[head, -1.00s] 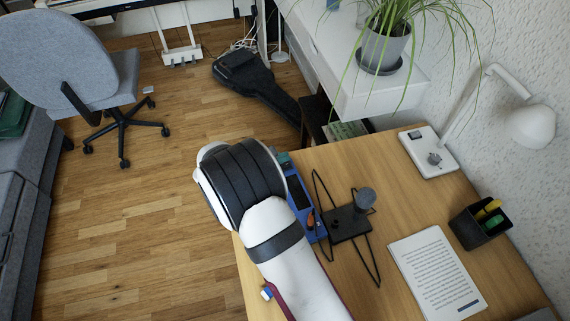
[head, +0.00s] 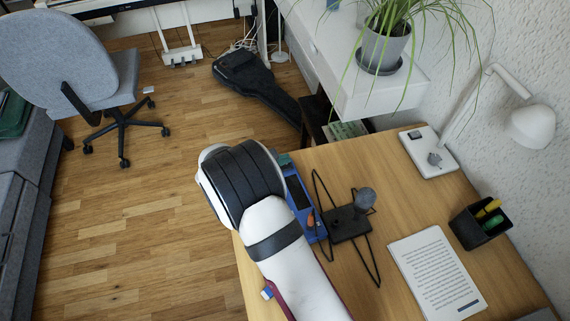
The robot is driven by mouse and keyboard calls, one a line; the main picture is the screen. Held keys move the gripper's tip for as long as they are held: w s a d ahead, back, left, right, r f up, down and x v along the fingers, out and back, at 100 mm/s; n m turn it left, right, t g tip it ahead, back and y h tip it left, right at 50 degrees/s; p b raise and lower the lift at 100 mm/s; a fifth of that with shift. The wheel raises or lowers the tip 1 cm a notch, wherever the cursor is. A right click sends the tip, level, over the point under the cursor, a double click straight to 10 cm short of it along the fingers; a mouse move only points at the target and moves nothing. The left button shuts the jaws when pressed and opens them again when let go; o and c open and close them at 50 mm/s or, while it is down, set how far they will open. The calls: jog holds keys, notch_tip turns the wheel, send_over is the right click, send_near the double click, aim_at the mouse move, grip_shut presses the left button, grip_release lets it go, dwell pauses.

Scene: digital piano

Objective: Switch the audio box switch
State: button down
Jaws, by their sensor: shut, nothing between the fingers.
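A blue box (head: 303,203) with a dark panel lies on the desk, partly covered by my arm; it may be the audio box. A small orange item (head: 311,219) shows at its near end. I cannot make out a switch on it. My arm crosses the desk's left part, and its rounded joint hides the box's left side. My gripper is not visible in the head view.
A black stand (head: 347,224) with thin legs and a grey round top is right of the box. A printed sheet (head: 437,275), a pen holder (head: 481,225), a lamp (head: 530,125) and a potted plant (head: 384,50) are farther right. Bare desk (head: 352,160) lies behind the stand.

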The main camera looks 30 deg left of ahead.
jog(key=shift+f, duration=0.35)
dwell(0.3)
jog(key=shift+s+a+r, duration=0.1)
jog(key=shift+r, duration=0.9)
jog(key=r, duration=0.5)
jog(key=shift+s+a, duration=0.3)
jog(key=shift+s, duration=0.1)
